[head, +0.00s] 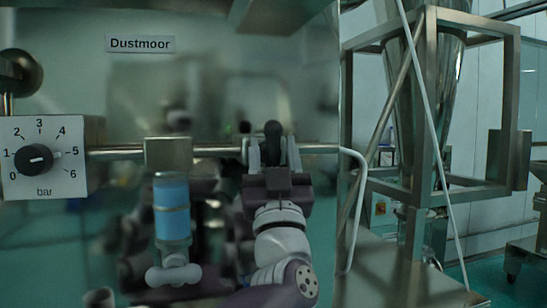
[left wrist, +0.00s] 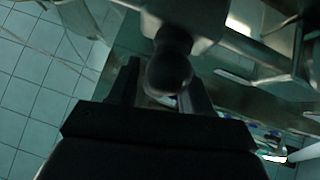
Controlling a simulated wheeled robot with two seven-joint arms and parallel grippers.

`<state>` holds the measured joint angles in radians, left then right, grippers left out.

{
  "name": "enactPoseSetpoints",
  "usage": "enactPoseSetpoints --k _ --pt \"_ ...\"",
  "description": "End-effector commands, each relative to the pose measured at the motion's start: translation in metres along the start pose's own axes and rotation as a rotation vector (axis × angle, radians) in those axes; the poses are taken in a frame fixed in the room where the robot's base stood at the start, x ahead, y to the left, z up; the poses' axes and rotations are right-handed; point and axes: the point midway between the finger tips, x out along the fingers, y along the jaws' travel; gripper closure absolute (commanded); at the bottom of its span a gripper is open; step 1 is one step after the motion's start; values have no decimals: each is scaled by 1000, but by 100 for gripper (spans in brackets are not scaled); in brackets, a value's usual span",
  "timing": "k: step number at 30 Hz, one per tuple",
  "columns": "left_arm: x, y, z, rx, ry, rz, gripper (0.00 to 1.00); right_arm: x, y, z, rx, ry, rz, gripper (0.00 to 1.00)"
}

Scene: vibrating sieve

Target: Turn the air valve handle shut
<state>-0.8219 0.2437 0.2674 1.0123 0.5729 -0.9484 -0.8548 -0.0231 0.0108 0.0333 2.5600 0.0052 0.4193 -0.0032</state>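The air valve handle (head: 272,131) is a dark lever with a rounded end, on the horizontal air pipe in front of the shiny panel. In the head view it stands upright. My left gripper (head: 273,153) is at the handle, with one finger on each side and gaps showing between. In the left wrist view the handle's round dark knob (left wrist: 169,74) sits between the fingertips of the left gripper (left wrist: 162,82), nearer the right finger, with a gap at the left one. The gripper looks open around it. The valve body is partly hidden. My right gripper is not seen.
A pressure dial (head: 40,158) marked in bar is at the left. A blue filter bowl (head: 172,208) hangs from the pipe (head: 115,153) left of my gripper. A white hose (head: 360,190) bends down right of it. A steel frame with a hopper (head: 425,100) stands right.

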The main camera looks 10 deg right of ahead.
Motion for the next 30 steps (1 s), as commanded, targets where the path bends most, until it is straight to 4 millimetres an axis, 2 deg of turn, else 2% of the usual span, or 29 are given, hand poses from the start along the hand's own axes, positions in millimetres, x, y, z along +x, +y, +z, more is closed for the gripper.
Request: enactPoseSetpoints --k 4,12,15,20,30 --pt "-22 0 3 -1 -1 2 51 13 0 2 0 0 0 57" --pt "-95 1 2 -2 -1 3 51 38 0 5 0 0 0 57" --pt "-113 0 1 -2 0 2 51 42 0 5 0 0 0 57" --pt "-126 0 0 -2 1 0 51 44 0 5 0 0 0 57" --pt "-127 0 -1 -1 1 0 51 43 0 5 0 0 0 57"
